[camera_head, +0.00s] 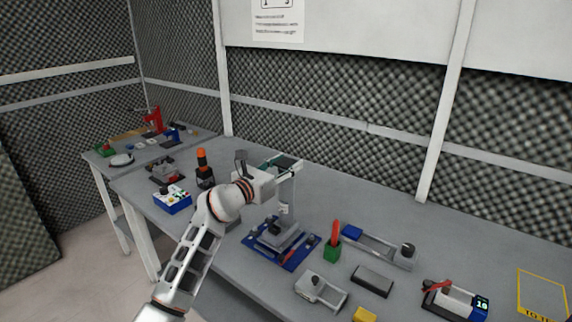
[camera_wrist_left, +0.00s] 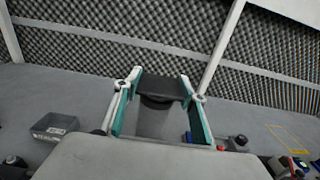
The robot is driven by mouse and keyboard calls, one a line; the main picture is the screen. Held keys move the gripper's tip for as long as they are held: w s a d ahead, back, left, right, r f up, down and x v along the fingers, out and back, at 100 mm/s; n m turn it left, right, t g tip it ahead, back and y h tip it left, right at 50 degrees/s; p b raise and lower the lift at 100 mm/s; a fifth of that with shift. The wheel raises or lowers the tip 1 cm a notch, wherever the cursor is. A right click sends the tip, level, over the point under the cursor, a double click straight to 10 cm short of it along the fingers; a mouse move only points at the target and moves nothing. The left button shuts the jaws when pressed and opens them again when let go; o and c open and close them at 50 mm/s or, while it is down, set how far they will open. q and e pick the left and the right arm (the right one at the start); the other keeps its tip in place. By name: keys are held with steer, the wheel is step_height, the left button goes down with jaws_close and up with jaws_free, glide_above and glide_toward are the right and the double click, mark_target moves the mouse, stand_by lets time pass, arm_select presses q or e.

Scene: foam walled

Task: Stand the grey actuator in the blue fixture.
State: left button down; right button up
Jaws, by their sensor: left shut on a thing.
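My left arm comes in from the lower left, and my left gripper (camera_head: 283,165) is above the blue fixture (camera_head: 258,247). Its teal-edged fingers are shut on a dark grey piece, which I take as the grey actuator; it shows between the fingers in the left wrist view (camera_wrist_left: 162,88). Below the gripper, a light grey upright part reaches down towards grey blocks on the fixture. I cannot tell whether it touches them or whether it belongs to the actuator. The wrist housing hides the lower part in the left wrist view. My right gripper is not in view.
A green holder (camera_head: 332,251) with a red tool stands close right of the fixture. A blue box (camera_head: 172,201) stands left. The bench behind is mostly clear.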

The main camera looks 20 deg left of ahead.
arm_select(q)
steer(key=shift+r+p, duration=0.15)
steer(key=shift+p, duration=0.15)
steer(key=shift+f+b, duration=0.45)
steer(key=shift+f, duration=0.5)
stand_by(0.3)
steer(key=c, duration=1.2)
jaws_free()
steer(key=shift+o, duration=0.4)
steer(key=shift+f, duration=0.2)
steer(key=v, duration=1.2)
steer(key=shift+r, duration=0.25)
